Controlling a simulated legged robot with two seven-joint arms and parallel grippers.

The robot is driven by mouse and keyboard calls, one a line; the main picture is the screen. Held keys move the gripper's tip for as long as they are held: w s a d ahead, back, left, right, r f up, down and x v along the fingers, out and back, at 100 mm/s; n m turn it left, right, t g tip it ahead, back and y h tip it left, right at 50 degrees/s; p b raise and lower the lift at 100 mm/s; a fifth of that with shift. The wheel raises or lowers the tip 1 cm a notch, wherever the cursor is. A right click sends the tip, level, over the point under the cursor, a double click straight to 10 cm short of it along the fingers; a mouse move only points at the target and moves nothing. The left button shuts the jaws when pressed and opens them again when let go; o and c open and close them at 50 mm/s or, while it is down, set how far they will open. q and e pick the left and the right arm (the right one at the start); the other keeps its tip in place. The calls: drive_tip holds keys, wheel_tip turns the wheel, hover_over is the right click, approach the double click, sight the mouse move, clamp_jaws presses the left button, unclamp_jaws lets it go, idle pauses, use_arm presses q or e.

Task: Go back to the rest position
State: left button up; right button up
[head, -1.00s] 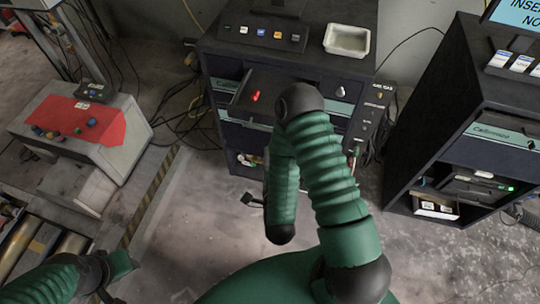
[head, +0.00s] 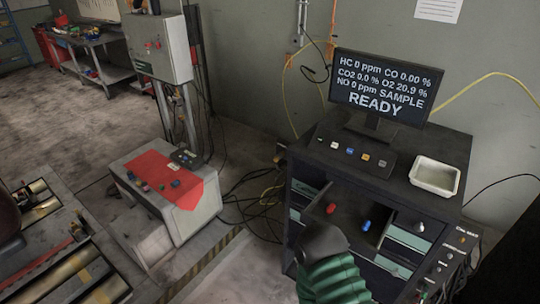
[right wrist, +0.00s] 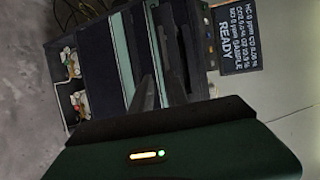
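My green right arm (head: 335,278) rises at the bottom of the head view, in front of the dark cabinet. Its gripper is hidden there. In the right wrist view two dark fingers of my right gripper (right wrist: 156,76) point toward the cabinet, nothing visible held between them; their gap is unclear. My left gripper is not in view.
The cabinet's drawer (head: 345,212) is open, with a red item (head: 331,208) and a blue item (head: 366,225) inside. A monitor (head: 385,85) reading READY and a white tray (head: 436,176) stand on top. A red-topped bench (head: 170,185) is at left; floor lies between.

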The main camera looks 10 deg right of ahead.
drive_tip(key=w+a+f+n+g+y+b, duration=0.45)
drive_tip(key=a+n+g+y, duration=0.2)
drive_tip(key=n, duration=0.65)
drive_tip(key=s+r+n+g+b, duration=0.3)
drive_tip(key=s+r+n+g, duration=0.1)
drive_tip(key=s+n, duration=0.7)
drive_tip(key=shift+s+g, duration=0.35)
drive_tip(key=shift+w+r+y, duration=0.1)
drive_tip(key=shift+y, duration=0.15)
